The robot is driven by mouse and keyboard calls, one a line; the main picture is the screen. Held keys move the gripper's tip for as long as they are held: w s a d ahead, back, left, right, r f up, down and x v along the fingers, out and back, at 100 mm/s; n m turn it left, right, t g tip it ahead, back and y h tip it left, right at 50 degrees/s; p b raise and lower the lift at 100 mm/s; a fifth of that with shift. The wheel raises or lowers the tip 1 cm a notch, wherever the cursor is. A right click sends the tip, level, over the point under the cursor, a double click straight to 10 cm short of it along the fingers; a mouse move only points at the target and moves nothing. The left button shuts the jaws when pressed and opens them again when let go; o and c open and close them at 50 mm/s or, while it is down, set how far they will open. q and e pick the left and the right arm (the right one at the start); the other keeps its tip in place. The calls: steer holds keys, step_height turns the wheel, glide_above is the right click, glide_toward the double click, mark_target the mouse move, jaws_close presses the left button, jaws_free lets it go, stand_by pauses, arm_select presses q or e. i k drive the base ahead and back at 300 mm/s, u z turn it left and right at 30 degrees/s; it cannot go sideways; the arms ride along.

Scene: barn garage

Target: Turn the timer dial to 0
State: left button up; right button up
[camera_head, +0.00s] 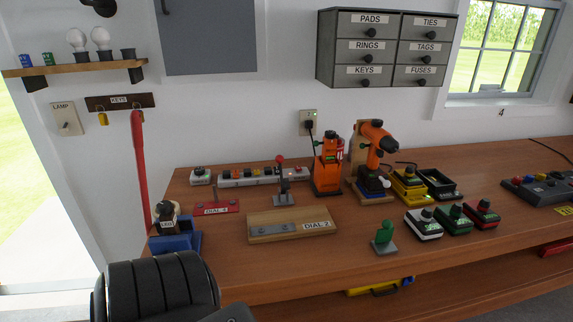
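I cannot make out for certain which thing is the timer. Three small boxes with black knobs on top stand at the right middle of the bench: a white one (424,231), a green one (455,221) and a red one (483,216). The markings on their fronts are too small to read. A red plate marked DIAL 4 (211,208) and a wooden board marked DIAL 2 (285,232) lie further left. Neither gripper is in view. A dark ribbed part at the lower left looks like my own arm.
The wooden bench (340,267) has a clear front strip. A green figure on a grey base (384,242) stands near that edge. A blue box (178,242) is at the left corner. An orange drill (372,148), an orange tool (327,170) and a power strip (240,183) are behind.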

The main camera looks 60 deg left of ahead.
mark_target(199, 171)
steer(key=z, duration=1.2)
steer(key=k, duration=2.8)
steer(key=u, duration=1.4)
